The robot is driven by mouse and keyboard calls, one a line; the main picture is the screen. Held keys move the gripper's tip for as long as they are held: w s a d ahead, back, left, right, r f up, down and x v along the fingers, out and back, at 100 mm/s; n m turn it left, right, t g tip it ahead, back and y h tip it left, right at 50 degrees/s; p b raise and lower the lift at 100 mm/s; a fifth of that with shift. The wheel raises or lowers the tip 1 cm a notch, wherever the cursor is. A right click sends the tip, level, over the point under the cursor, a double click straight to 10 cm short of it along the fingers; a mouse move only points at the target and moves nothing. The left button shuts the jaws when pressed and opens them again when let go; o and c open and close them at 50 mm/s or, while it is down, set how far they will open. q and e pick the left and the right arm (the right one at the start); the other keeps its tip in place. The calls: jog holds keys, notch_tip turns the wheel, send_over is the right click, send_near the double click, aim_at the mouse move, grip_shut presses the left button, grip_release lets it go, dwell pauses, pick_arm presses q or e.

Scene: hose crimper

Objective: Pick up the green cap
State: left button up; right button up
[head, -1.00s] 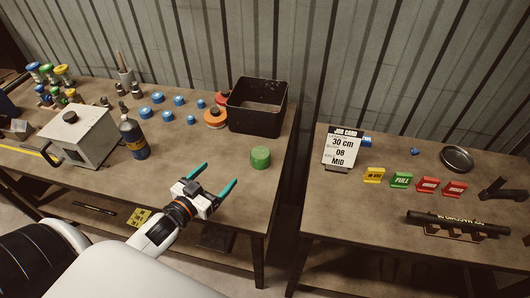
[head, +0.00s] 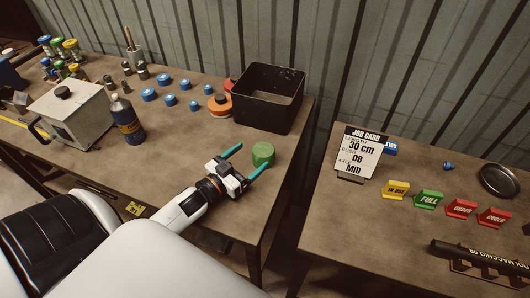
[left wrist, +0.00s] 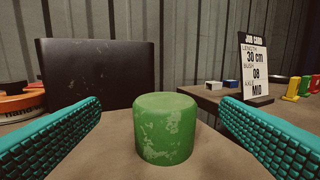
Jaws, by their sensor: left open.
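The green cap (head: 263,154) is a short worn cylinder standing upright on the left table near its right edge. In the left wrist view the cap (left wrist: 165,130) sits in the middle, between the two teal fingers and ahead of them. My left gripper (head: 246,163) is open and empty, low over the table, with its fingers pointing at the cap. There is a gap on both sides of the cap in the left wrist view, and neither finger appears to touch it. My right gripper is not in view.
A black open bin (head: 268,98) stands just behind the cap, with orange discs (head: 219,106) beside it. A dark bottle (head: 127,119) and several blue caps (head: 168,99) are further left. A second table with a job card (head: 361,153) stands right, across a gap.

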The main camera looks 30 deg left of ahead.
aim_at(268, 146)
pick_arm(q)
jog(key=w, duration=0.1)
jog(key=w+p, duration=0.1)
jog(key=w, duration=0.1)
jog(key=shift+w+d, duration=0.2)
jog(key=shift+d, duration=0.15)
jog(key=w, duration=0.1)
jog(key=w+d+p, duration=0.1)
jog(key=w, duration=0.1)
jog(key=shift+w+f, duration=0.1)
jog(key=shift+w, duration=0.1)
jog(key=shift+w+f, duration=0.15)
jog(key=shift+w, duration=0.3)
jog(key=c, duration=1.1)
